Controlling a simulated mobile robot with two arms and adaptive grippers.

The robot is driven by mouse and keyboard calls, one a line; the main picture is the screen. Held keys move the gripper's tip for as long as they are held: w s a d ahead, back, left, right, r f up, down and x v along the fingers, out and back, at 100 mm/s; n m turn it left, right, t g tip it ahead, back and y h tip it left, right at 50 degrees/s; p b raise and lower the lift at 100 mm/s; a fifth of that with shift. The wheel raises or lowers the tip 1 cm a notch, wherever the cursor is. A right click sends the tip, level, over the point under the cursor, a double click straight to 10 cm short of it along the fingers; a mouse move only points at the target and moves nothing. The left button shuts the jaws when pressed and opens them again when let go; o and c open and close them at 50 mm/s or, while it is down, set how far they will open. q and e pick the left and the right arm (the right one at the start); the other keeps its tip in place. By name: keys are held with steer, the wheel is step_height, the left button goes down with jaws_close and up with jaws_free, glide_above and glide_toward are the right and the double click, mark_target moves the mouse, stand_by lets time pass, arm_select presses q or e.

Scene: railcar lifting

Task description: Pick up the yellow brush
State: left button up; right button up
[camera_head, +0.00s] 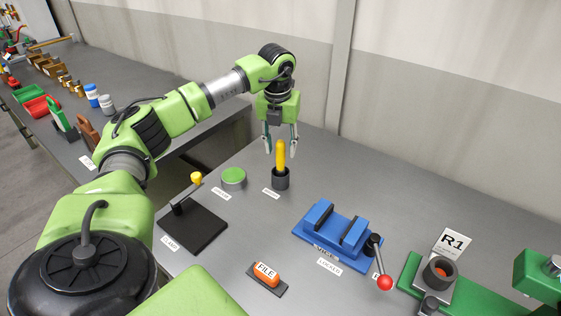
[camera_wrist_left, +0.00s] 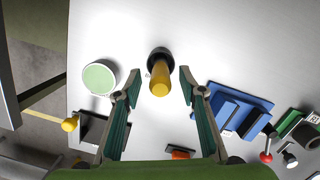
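The yellow brush (camera_head: 281,154) stands upright in a dark round holder (camera_head: 281,180) on the grey table. In the left wrist view, the brush (camera_wrist_left: 160,80) shows from above, between my fingertips. My left gripper (camera_head: 281,145) points down over it, with its fingers on either side of the brush's upper end. In the left wrist view, the left gripper (camera_wrist_left: 158,82) is open, with gaps between both fingers and the brush. The brush's lower end is hidden in the holder. My right gripper is not in view.
A green-topped round tin (camera_head: 233,177) stands left of the holder. A clamp on a black base (camera_head: 195,228), an orange file block (camera_head: 267,275) and a blue fixture (camera_head: 338,236) with a red-knobbed lever (camera_head: 383,282) stand nearer. Another table with bins (camera_head: 36,104) is at the left.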

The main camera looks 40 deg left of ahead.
arm_select(q)
steer(key=shift+f, duration=0.3)
jaws_close()
steer(key=shift+r, duration=0.1)
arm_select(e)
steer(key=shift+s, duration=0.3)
